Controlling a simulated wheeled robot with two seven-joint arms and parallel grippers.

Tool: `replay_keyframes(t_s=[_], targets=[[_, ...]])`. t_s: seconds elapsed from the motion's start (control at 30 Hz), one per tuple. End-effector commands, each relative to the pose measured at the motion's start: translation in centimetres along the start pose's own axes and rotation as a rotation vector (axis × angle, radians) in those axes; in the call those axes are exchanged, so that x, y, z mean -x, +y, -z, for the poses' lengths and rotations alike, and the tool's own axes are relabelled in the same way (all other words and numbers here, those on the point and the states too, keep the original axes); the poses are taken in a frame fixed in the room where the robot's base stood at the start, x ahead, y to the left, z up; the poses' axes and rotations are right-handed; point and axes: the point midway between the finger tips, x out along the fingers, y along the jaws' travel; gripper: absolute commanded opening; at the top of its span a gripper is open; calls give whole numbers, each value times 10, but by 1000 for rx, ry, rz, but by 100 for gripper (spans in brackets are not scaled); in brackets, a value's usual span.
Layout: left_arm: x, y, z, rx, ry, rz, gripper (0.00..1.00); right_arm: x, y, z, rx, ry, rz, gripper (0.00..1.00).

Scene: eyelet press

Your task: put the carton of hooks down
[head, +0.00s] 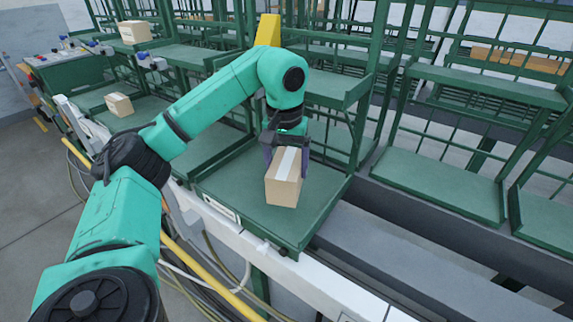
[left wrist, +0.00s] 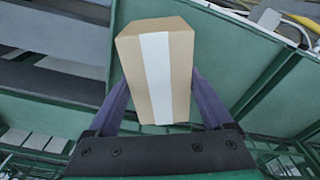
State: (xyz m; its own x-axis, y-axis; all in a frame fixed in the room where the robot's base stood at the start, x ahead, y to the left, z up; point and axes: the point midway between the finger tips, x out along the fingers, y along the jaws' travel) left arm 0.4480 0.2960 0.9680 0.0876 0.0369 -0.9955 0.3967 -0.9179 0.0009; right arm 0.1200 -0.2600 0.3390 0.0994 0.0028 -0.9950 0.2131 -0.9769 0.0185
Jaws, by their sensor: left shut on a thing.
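The carton of hooks (head: 283,188) is a small brown box with a white tape strip down its top. My left gripper (head: 287,152) is shut on it, with a purple finger on each side. The carton is over the green shelf tray (head: 240,200) in the middle of the head view; I cannot tell whether its underside touches the tray. In the left wrist view the carton (left wrist: 157,70) sits between the two purple fingers (left wrist: 160,105), its tape strip facing the camera. My right gripper is not in view.
Another carton (head: 119,104) lies on a tray to the left, and one more (head: 134,32) stands on an upper shelf behind. Green wire racks surround the tray at the back and right. An empty tray (head: 440,185) lies to the right. A white rail (head: 215,222) runs along the front.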

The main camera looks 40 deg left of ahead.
Motion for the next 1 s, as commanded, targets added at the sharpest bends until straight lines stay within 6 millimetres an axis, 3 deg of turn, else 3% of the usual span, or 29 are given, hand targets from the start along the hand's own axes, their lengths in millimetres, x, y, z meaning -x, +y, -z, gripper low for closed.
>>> replay_keyframes(t_s=[0.13,0.4,0.77,0.8,0.83,1.0], targets=[[-26,0,-2,1,2,-2,0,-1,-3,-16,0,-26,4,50],[-64,0,-6,2,2,-3,0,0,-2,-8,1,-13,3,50],[-72,0,-6,1,4,-4,0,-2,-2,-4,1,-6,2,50],[-74,0,-7,1,1,-1,96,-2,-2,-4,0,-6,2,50],[-74,0,-7,1,1,-1,100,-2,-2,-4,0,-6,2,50],[-73,0,-7,1,1,-1,100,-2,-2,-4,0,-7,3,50]])
